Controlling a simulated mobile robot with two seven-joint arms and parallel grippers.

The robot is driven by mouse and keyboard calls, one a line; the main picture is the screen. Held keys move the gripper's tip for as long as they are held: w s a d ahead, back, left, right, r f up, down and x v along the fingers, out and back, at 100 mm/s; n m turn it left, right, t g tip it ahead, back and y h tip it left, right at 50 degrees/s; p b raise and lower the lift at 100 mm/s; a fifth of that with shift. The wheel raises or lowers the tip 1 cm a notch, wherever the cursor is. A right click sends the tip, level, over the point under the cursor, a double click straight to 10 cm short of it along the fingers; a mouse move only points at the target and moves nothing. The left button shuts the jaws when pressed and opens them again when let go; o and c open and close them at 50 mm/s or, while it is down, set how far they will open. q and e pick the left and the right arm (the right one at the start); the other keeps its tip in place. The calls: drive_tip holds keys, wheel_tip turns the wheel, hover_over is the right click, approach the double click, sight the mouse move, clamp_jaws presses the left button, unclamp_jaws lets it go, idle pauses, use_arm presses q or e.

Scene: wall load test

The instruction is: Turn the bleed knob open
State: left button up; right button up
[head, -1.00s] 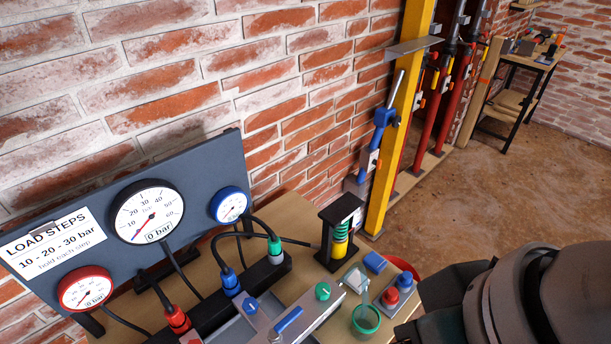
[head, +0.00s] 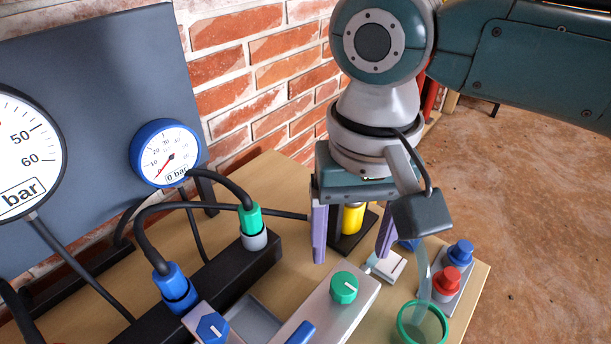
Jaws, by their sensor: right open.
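A round green knob (head: 343,288) with a white pointer line sits on top of a grey metal block (head: 335,318). A blue six-sided knob (head: 212,328), also with a white line, stands further left at the bottom edge. No readable label shows which one is the bleed knob. My right gripper (head: 352,257) points down with its two lilac fingers spread and nothing between them. In the picture its fingertips lie just above the green knob, one to each side, apart from it. My left gripper is not in view.
A blue-rimmed gauge (head: 166,153) reads about 0 bar. Cables with a green plug (head: 252,224) and a blue plug (head: 175,285) enter a black bar. A green-rimmed cup (head: 423,325) and a box with red and blue buttons (head: 445,280) stand right of the block.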

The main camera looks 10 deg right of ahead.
sight(345, 282)
wheel_tip(345, 282, down, 8)
drive_tip(key=shift+s+r+b, duration=0.1)
drive_tip(key=shift+b, duration=0.85)
drive_tip(key=shift+c, duration=1.1)
clamp_jaws()
